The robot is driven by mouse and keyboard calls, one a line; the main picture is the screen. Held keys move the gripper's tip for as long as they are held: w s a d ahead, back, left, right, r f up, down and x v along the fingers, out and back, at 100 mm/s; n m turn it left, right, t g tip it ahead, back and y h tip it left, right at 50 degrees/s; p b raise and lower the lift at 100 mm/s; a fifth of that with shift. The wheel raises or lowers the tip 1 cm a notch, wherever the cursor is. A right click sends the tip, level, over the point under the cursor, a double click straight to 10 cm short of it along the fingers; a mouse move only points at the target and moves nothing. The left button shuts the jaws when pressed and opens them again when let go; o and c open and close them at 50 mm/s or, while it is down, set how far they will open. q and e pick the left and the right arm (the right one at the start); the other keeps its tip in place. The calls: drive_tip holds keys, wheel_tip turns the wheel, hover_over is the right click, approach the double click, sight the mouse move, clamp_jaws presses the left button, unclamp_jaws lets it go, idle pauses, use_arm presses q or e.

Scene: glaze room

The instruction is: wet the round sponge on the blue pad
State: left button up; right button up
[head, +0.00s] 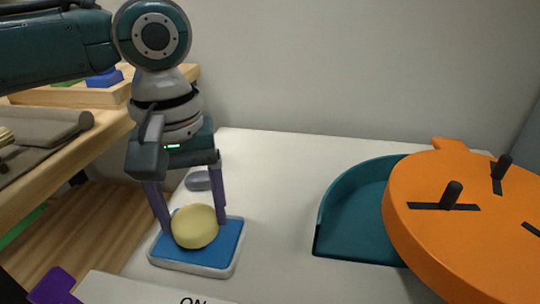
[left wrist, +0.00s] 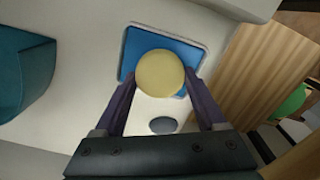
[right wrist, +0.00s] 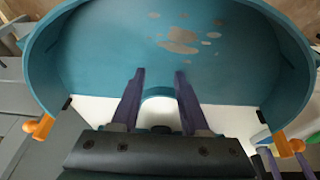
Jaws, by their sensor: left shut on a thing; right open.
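The round yellow sponge (head: 195,226) is at the blue pad (head: 226,246), which sits in a white tray on the white table. My left gripper (head: 195,222) points down and is shut on the sponge, one purple finger on each side. In the left wrist view the sponge (left wrist: 160,73) lies between the fingertips, over the blue pad (left wrist: 134,52). I cannot tell whether the sponge presses on the pad. My right gripper (right wrist: 157,72) is open and empty in the right wrist view, in front of a teal basin (right wrist: 110,50).
A grey oval piece (head: 198,181) lies on the table behind the pad. A teal basin (head: 352,215) and a large orange disc (head: 470,225) with black knobs fill the right. A wooden shelf (head: 70,150) stands at the left. The table between pad and basin is clear.

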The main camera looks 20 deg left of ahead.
sight(193, 215)
use_arm(q)
drive_tip(key=shift+f, duration=0.5)
use_arm(e)
drive_tip(key=shift+a+f, duration=0.1)
drive_tip(key=shift+f, duration=0.05)
idle(0.5)
use_arm(q)
drive_tip(key=shift+f+p, duration=0.15)
drive_tip(key=shift+p, duration=0.35)
use_arm(e)
drive_tip(key=shift+r, duration=0.6)
idle(1.3)
use_arm(q)
wheel_tip(193, 215, up, 7)
drive_tip(key=p, duration=0.9)
drive_tip(key=shift+p, duration=0.3)
use_arm(e)
wheel_tip(193, 215, up, 10)
drive_tip(key=shift+f, duration=0.2)
